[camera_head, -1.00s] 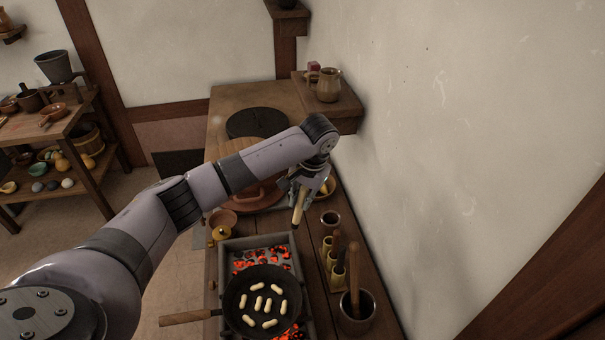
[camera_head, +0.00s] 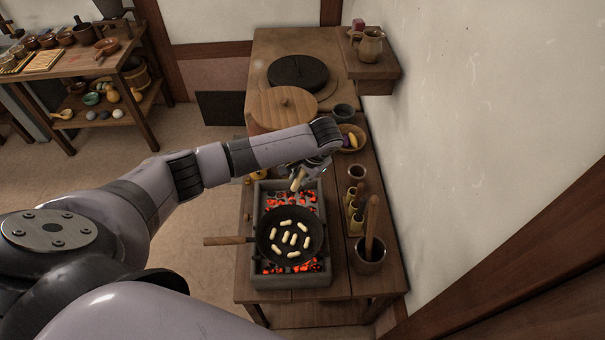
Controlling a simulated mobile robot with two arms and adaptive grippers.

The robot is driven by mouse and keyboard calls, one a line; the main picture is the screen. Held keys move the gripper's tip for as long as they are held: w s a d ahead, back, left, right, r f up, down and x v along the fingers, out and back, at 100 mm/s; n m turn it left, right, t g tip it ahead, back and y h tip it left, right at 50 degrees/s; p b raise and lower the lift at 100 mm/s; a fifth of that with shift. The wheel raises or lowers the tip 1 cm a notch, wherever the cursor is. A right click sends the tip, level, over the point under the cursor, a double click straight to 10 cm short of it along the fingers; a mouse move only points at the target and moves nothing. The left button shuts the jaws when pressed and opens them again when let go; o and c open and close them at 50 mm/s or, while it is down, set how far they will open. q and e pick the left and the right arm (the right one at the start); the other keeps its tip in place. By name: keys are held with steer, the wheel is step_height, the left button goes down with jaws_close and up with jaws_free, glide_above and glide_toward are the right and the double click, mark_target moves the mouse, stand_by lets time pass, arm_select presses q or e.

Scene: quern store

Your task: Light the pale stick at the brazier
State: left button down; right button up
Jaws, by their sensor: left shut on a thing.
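The brazier (camera_head: 256,212) is a grey trough of glowing red coals on the wooden bench. A black pan (camera_head: 272,252) with a wooden handle sits across it, holding several pale finger-shaped pieces. My left gripper (camera_head: 301,176) is shut on the pale stick (camera_head: 297,184), which points down over the coals at the brazier's far end, behind the pan. I see no flame on the stick, and I cannot tell whether its tip touches the coals. The gripper partly hides the stick's upper end. My right gripper is not in view.
Right of the brazier stand small holders (camera_head: 355,212) and a dark pot (camera_head: 369,262) with a wooden handle upright in it. Behind are a bowl (camera_head: 351,146) with yellow and purple things and a round wooden lid (camera_head: 283,104). The wall closes the right side.

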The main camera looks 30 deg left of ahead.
mark_target(294, 188)
arm_select(q)
steer(key=shift+b+x, duration=3)
steer(key=shift+b, duration=0.35)
steer(key=shift+f, duration=0.25)
steer(key=shift+b+x, duration=1.2)
steer(key=shift+x, duration=1)
steer(key=shift+a, duration=0.1)
steer(key=shift+r, duration=0.1)
